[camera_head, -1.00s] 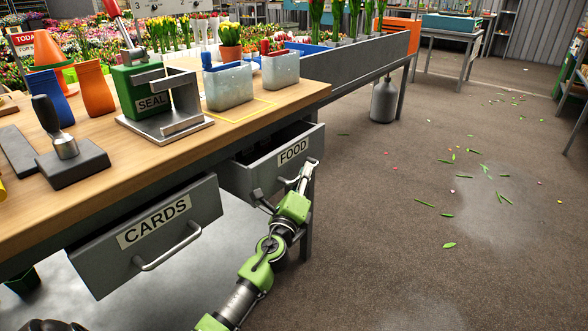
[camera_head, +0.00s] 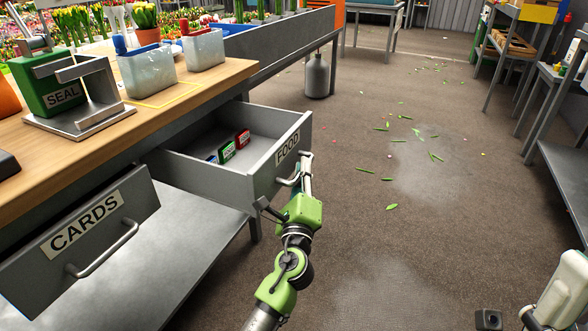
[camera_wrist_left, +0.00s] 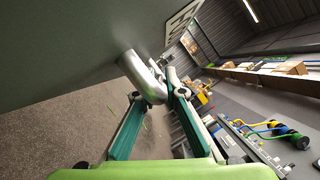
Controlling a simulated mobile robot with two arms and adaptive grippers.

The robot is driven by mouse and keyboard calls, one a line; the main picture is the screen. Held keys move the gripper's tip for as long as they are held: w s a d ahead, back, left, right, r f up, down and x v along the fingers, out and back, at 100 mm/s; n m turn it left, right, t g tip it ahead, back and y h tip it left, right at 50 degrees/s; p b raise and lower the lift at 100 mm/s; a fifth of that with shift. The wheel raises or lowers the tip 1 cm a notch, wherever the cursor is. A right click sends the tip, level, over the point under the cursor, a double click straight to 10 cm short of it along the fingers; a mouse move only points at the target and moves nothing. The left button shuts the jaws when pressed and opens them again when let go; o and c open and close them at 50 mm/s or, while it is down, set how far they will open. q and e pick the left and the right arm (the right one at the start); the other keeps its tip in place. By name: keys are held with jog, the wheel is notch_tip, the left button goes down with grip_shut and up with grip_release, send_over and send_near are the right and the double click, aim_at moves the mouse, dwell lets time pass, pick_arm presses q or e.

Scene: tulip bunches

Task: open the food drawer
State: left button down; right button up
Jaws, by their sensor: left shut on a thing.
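The food drawer (camera_head: 263,178) is a grey drawer with a FOOD label, pulled well out from under the wooden workbench. Small red, green and blue packets (camera_head: 229,151) lie inside it. My left gripper (camera_head: 300,180) is at its front, shut on the drawer handle (camera_wrist_left: 144,77). In the left wrist view, the two fingers of my left gripper (camera_wrist_left: 156,97) meet the metal handle close to the drawer front. Part of the handle is hidden by the gripper in the head view.
The cards drawer (camera_head: 95,235) hangs partly out at left, with its own bar handle. A gas cylinder (camera_head: 317,76) stands behind. The floor at right is open, with scattered petals.

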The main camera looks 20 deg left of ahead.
pick_arm(q)
jog(key=shift+f, duration=0.1)
jog(key=c, duration=2.1)
grip_release()
jog(key=v, duration=1.2)
jog(key=shift+d, duration=0.15)
